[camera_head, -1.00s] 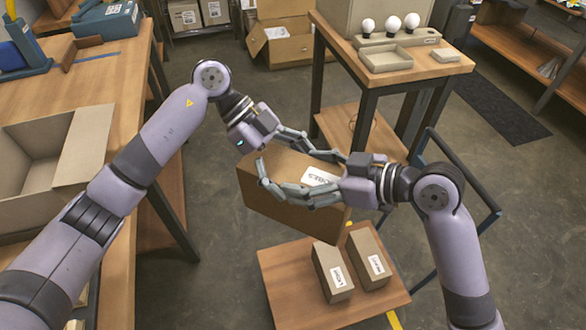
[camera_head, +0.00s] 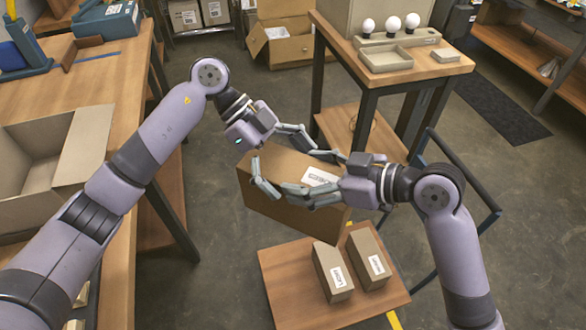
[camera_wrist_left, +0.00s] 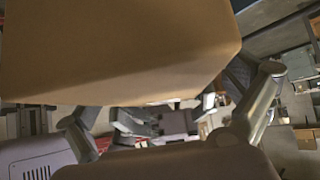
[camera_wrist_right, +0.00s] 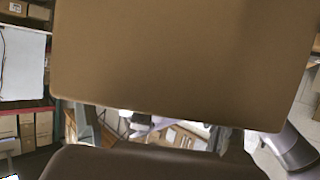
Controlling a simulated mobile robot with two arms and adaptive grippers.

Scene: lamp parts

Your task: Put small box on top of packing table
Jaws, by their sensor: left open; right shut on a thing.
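A closed brown cardboard box (camera_head: 285,212) with a white label is held tilted in the air in the head view. My right gripper (camera_head: 312,176) is shut on it from the right. My left gripper (camera_head: 300,168) is open, with its fingers spread around the box from the upper left; contact is unclear. The box fills much of the left wrist view (camera_wrist_left: 120,50) and the right wrist view (camera_wrist_right: 180,60). Two smaller labelled boxes (camera_head: 332,272) (camera_head: 369,258) stand on a low wooden platform (camera_head: 290,290) below. A wooden table (camera_head: 120,130) is at left.
An open carton (camera_head: 30,170) and blue cases (camera_head: 105,20) are on the left table. A tall wooden stand (camera_head: 440,70) with bulbs and trays is at upper right. A blue-railed frame (camera_head: 470,170) stands beside my right arm. Open cartons (camera_head: 285,45) lie behind.

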